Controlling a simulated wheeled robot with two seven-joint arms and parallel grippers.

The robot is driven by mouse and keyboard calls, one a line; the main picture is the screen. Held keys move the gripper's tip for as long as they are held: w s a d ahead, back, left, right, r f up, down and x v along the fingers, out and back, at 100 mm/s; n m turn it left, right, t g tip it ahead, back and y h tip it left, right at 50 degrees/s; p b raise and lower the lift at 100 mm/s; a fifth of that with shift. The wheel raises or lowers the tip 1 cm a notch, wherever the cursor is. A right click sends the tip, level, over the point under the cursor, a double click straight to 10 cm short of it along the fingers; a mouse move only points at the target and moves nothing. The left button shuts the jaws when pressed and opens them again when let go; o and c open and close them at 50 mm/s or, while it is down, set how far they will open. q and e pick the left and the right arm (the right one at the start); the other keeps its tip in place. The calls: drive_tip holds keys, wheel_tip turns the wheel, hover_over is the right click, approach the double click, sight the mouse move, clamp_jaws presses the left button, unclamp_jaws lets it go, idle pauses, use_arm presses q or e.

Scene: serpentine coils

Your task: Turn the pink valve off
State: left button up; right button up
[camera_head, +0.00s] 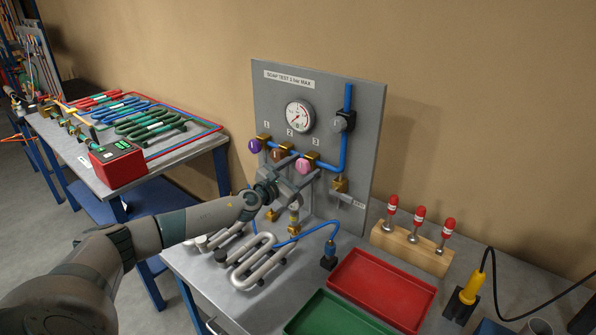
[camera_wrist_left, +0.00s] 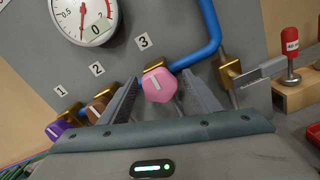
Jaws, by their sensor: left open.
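The pink valve (camera_head: 304,166) is the knob under number 3 on the grey test panel (camera_head: 363,110). My left gripper (camera_head: 294,170) is at the panel. In the wrist view its open fingers (camera_wrist_left: 160,90) stand on either side of the pink knob, with the knob between them; I cannot tell whether they touch it. My right gripper is not in view.
A purple valve (camera_head: 255,146) and a brown valve (camera_head: 278,154) sit left of the pink one. Blue pipe (camera_head: 347,97) and a gauge (camera_head: 299,115) are above. Silver coils (camera_head: 262,262), a red tray (camera_head: 382,288) and a green tray (camera_head: 335,317) lie on the bench below.

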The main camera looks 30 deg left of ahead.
use_arm(q)
drive_tip(key=shift+s, duration=0.1)
drive_tip(key=s+a+b, duration=0.1)
drive_tip(key=s+b, duration=0.5)
drive_tip(key=s, duration=1.1)
drive_tip(key=shift+a, duration=0.2)
